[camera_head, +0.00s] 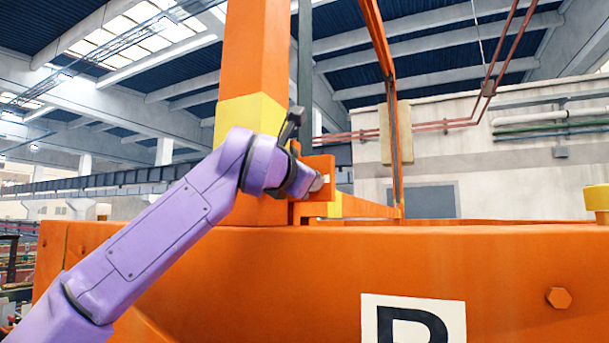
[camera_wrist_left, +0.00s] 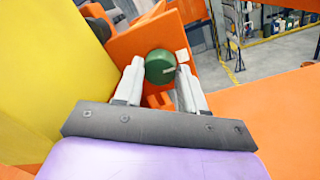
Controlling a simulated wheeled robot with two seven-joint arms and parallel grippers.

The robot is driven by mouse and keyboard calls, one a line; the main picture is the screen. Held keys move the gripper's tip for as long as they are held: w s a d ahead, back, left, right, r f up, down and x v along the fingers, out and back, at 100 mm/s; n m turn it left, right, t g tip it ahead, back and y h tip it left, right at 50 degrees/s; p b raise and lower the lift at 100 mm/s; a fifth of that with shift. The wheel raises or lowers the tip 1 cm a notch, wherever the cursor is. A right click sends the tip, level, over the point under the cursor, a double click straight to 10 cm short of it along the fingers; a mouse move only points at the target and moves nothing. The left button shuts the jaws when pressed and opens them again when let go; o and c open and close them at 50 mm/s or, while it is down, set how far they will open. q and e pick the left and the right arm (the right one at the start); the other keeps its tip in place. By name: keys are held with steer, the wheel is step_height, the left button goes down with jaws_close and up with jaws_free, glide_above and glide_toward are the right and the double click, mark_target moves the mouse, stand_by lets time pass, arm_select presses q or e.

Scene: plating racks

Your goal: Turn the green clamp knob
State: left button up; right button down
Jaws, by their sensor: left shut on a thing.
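In the head view my left gripper (camera_head: 318,183) is at the orange bracket (camera_head: 320,172) beside the orange and yellow post; the knob is hidden there. My right gripper is in neither view.
The orange and yellow post (camera_head: 245,113) rises close beside my left wrist. A large orange beam (camera_head: 220,270) with a lettered white plate (camera_head: 413,318) spans the front. A yellow part (camera_head: 597,197) stands at the right. The left wrist view shows open floor (camera_wrist_left: 265,50) beyond.

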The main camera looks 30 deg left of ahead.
arm_select(q)
steer(key=shift+r, duration=0.1)
steer(key=o, duration=0.8)
steer(key=shift+o, duration=1.4)
steer(key=shift+w, duration=0.1)
steer(key=shift+s+f+b, duration=0.25)
steer(key=shift+s+b, duration=0.1)
steer(key=shift+s, duration=0.05)
steer(key=s+b, duration=0.1)
steer(key=s, duration=0.2)
steer(key=s+b, duration=0.2)
steer(key=s, duration=0.1)
steer(key=s+b, duration=0.1)
steer(key=s, duration=0.1)
steer(key=shift+s+d+f, duration=0.2)
steer(key=shift+s+d, duration=0.2)
steer(key=shift+s+d+r, duration=0.1)
steer(key=shift+s, duration=0.4)
